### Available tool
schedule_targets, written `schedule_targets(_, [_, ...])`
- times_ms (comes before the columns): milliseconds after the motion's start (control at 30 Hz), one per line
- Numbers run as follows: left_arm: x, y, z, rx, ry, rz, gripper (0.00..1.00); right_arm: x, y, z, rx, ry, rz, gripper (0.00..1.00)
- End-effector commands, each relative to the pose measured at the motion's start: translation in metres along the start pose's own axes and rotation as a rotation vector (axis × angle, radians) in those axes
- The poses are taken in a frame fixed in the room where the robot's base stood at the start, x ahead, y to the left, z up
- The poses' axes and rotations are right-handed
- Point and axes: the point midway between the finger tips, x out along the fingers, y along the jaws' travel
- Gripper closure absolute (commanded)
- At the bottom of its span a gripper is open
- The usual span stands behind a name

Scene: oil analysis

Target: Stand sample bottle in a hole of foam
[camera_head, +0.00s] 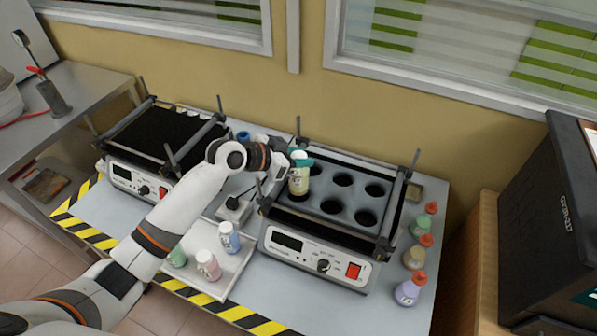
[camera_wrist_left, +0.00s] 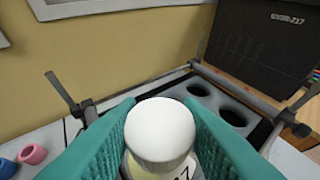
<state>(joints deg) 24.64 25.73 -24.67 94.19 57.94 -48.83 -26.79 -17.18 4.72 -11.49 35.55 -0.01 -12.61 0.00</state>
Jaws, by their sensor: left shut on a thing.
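My left gripper (camera_head: 300,163) is shut on a sample bottle (camera_head: 299,181) with a white cap and pale yellow body. The bottle looks upright over the left part of the grey foam (camera_head: 322,191) on the right-hand machine. In the left wrist view the bottle's white cap (camera_wrist_left: 160,130) sits between the two teal fingers (camera_wrist_left: 160,140). Several round dark holes show in the foam, and two show at the right in the wrist view. The bottle and gripper cover part of the foam's left side. I cannot tell whether the bottle's bottom is inside a hole.
A white tray (camera_head: 238,262) with several bottles lies in front of the machines. Another machine (camera_head: 150,140) stands at the left. Several colored-cap bottles (camera_head: 414,258) line the table's right side. Metal posts and rails edge the foam. A dark case (camera_head: 550,220) stands at the far right.

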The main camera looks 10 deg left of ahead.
Motion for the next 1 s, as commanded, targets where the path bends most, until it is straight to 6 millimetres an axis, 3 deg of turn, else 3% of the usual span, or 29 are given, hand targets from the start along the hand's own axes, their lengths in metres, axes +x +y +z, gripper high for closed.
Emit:
schedule_targets(400, [0.021,0.000,-0.039,-0.001,-0.001,0.001,1.00,-0.010,0.002,0.002,0.002,-0.001,0.002,0.64])
schedule_targets(733, [0.024,0.000,-0.043,0.001,-0.002,0.001,1.00,-0.006,0.003,0.001,0.003,-0.001,0.004,0.64])
schedule_targets(767, [0.024,0.000,-0.043,0.001,-0.001,0.001,0.65,-0.006,0.003,0.001,0.003,-0.001,0.004,0.64])
schedule_targets(900, [0.023,0.000,-0.042,0.000,-0.001,0.001,0.45,-0.007,0.003,0.002,0.003,-0.001,0.004,0.64])
schedule_targets(1000, [0.023,0.000,-0.042,0.000,-0.001,0.001,0.45,-0.007,0.003,0.001,0.003,-0.001,0.004,0.64])
